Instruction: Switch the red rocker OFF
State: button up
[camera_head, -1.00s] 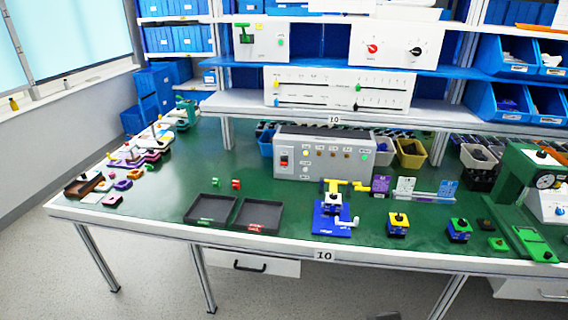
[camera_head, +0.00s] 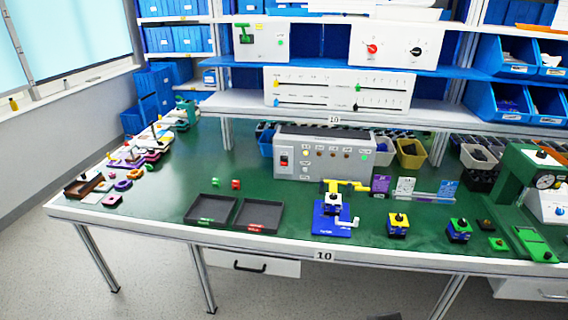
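The red rocker (camera_head: 284,159) is small and sits on the left part of the front face of a grey control box (camera_head: 325,170). The box stands near the back middle of the green-topped workbench. Which way the rocker is tipped is too small to tell. To its right are a yellowish light or button (camera_head: 306,153), several small dark knobs or buttons, and a green one (camera_head: 364,157) at the far right. My gripper is not in view.
Two black trays (camera_head: 258,215) lie at the front of the bench. A blue base with a white and yellow device (camera_head: 332,215) stands before the box's right half. A green press (camera_head: 525,190) is at right. The green top (camera_head: 190,170) left of the box is mostly clear.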

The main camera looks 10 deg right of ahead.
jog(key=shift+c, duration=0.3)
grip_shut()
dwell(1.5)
